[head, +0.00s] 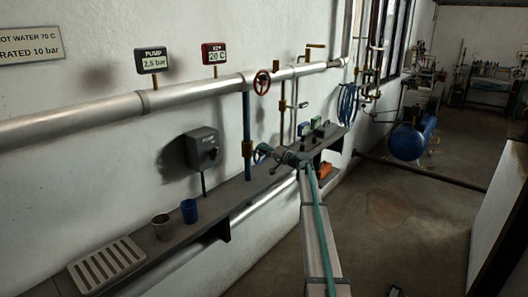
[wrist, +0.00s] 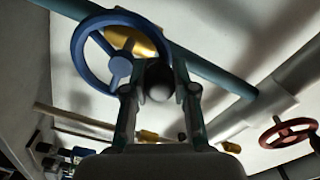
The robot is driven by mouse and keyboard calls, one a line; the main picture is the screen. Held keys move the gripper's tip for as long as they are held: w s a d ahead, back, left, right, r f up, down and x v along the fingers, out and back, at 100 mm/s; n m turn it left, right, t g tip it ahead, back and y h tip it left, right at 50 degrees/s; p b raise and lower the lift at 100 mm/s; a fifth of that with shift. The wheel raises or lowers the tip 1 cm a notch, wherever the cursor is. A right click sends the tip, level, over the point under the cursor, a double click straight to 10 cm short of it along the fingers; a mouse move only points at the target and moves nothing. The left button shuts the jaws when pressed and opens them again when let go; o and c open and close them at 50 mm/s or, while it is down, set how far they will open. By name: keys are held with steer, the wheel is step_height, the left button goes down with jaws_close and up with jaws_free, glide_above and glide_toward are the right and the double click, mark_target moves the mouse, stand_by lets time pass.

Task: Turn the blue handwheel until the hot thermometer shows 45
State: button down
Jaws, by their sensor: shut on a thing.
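The blue handwheel (head: 260,154) is on the teal vertical pipe low on the wall. In the wrist view its blue rim (wrist: 77,62) and spokes show large, with a brass valve body behind. My gripper (head: 277,154) is at the wheel's right side. In the wrist view my gripper (wrist: 159,92) has its two fingers on either side of a dark round knob (wrist: 158,80) at the wheel's rim, shut on it. The hot thermometer (head: 214,53) is a red-framed display above the big pipe and reads 20 C.
A red handwheel (head: 262,83) sits on the big pipe (head: 190,95) above. The pump display (head: 151,60) reads 2,5 bar. A grey pump box (head: 203,149) is on the wall. A blue cup (head: 189,211), a brown cup (head: 161,227) and a slotted tray (head: 106,266) are on the shelf.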

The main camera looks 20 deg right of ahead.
steer(key=shift+w+d+f+m, duration=0.1)
steer(key=shift+w+d+m, duration=0.5)
steer(key=shift+m, duration=1.85)
steer(key=shift+w+d+f+m, duration=0.2)
steer(key=shift+d+m, duration=0.7)
steer(key=shift+m, duration=1.5)
steer(key=shift+w+d+f+m, duration=0.1)
steer(key=shift+w+d+m, duration=0.5)
steer(key=shift+m, duration=1.85)
steer(key=shift+s+d, duration=0.15)
steer(key=shift+s, duration=0.05)
steer(key=c, duration=0.9)
jaws_free()
steer(key=shift+s, duration=0.1)
steer(key=v, duration=1.2)
